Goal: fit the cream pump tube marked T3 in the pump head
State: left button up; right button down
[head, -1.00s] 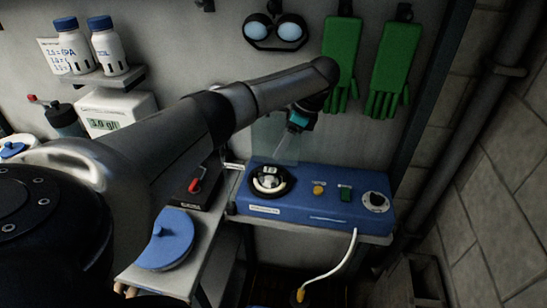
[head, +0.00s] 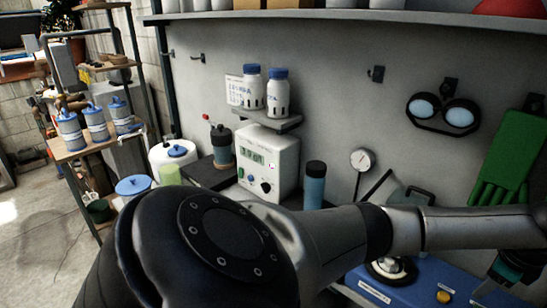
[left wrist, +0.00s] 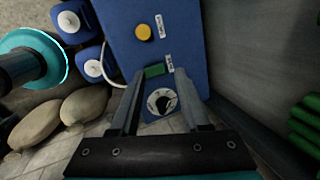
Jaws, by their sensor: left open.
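The blue pump box (head: 405,285) shows at the bottom right of the head view, partly cut off and behind my left arm. Its round pump head (head: 390,270) is on the left part of the top. My left gripper (head: 495,285) is over the right part of the box, near the frame edge. In the left wrist view, the open, empty left gripper (left wrist: 161,76) frames the green switch (left wrist: 155,71) and dial (left wrist: 161,101) of the box (left wrist: 155,50). The pump head is outside that view. I cannot make out a cream tube marked T3. My right gripper is not in view.
A white meter box (head: 268,160), a dark blue bottle (head: 315,185) and a small shelf with two white bottles (head: 278,92) are along the wall. Goggles (head: 443,112) and a green glove (head: 505,160) hang at right.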

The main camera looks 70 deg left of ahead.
pick_arm(q)
jog(key=s+d+n+t+h, duration=0.15)
jog(key=d+t+h, duration=0.5)
jog(key=d, duration=1.15)
jog(key=s+a+f+n+g+y, duration=0.15)
jog(key=s+a+f, duration=0.3)
jog(key=f, duration=0.55)
jog(key=s+a+f+n+g+y, duration=0.1)
jog(key=s+a+f+n, duration=0.2)
jog(key=s+f, duration=0.55)
jog(key=s+a+f+n+g+y, duration=0.1)
jog(key=s+a+f+n, duration=0.2)
jog(key=f, duration=1)
jog(key=s+a+f+n+g, duration=0.1)
jog(key=s+f, duration=0.3)
jog(key=s, duration=0.6)
jog(key=s+a+f+n+g, duration=0.1)
jog(key=s+f, duration=0.4)
jog(key=s, duration=0.6)
jog(key=s+a+f+g+y, duration=0.1)
jog(key=s+f, duration=0.3)
jog(key=s, duration=0.7)
jog(key=shift+s+a+f+n+g, duration=0.2)
jog(key=shift+a+n+g, duration=0.2)
jog(key=shift+a+g, duration=0.4)
jog(key=shift+d, duration=0.1)
